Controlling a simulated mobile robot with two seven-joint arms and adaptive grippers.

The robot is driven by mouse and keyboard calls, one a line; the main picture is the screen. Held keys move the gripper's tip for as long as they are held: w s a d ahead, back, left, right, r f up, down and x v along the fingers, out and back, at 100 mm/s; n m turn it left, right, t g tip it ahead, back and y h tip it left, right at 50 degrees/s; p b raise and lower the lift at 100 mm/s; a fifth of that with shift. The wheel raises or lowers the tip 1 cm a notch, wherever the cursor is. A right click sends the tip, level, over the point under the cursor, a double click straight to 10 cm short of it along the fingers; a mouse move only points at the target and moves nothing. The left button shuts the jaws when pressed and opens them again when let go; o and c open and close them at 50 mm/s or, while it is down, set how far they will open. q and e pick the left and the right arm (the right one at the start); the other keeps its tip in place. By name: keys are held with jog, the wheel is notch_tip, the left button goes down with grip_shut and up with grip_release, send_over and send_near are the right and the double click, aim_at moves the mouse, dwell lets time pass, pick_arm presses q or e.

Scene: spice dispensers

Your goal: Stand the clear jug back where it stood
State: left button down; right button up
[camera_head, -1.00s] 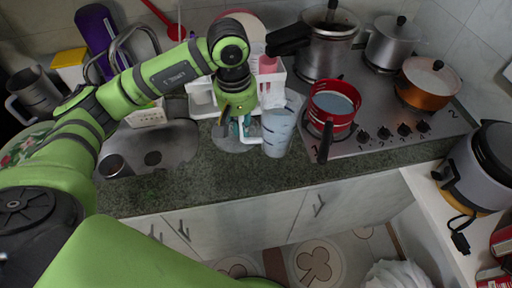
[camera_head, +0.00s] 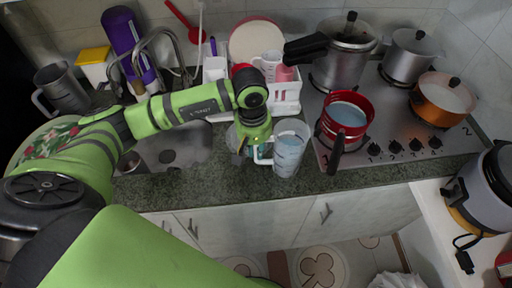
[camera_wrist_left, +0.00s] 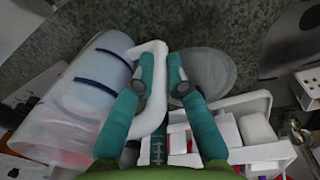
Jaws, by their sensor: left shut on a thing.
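The clear jug (camera_head: 291,150), pale bluish with a white handle (camera_head: 262,153), is over the front of the dark counter, left of the stove. My left gripper (camera_head: 253,146) is shut on the handle. In the left wrist view, the handle passes between the teal fingers (camera_wrist_left: 163,76), and the jug body (camera_wrist_left: 75,105) with dark blue lines lies to the left. I cannot tell whether its base touches the counter. My right gripper is not in view.
The red pan (camera_head: 347,115) stands close right of the jug on the stove (camera_head: 400,153), its black handle pointing forward. A white rack (camera_head: 287,101) is behind the jug. A round grey disc (camera_wrist_left: 207,70) lies beside the fingers. The sink (camera_head: 190,150) is left.

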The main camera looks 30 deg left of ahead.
pick_arm(q)
jog(key=c, duration=1.3)
grip_release()
jog(key=shift+o, duration=0.2)
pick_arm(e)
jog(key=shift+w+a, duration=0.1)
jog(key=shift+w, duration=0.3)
pick_arm(q)
jog(key=shift+r+p, duration=0.25)
jog(key=shift+p, duration=0.15)
jog(key=r+b, duration=0.2)
jog(key=r, duration=0.3)
jog(key=r+b, duration=0.3)
jog(key=r, duration=0.2)
jog(key=shift+s+a+r, duration=0.1)
jog(key=shift+a+r, duration=0.05)
jog(key=shift+a, duration=0.05)
jog(key=shift+s+r, duration=0.1)
jog(key=shift+r, duration=0.65)
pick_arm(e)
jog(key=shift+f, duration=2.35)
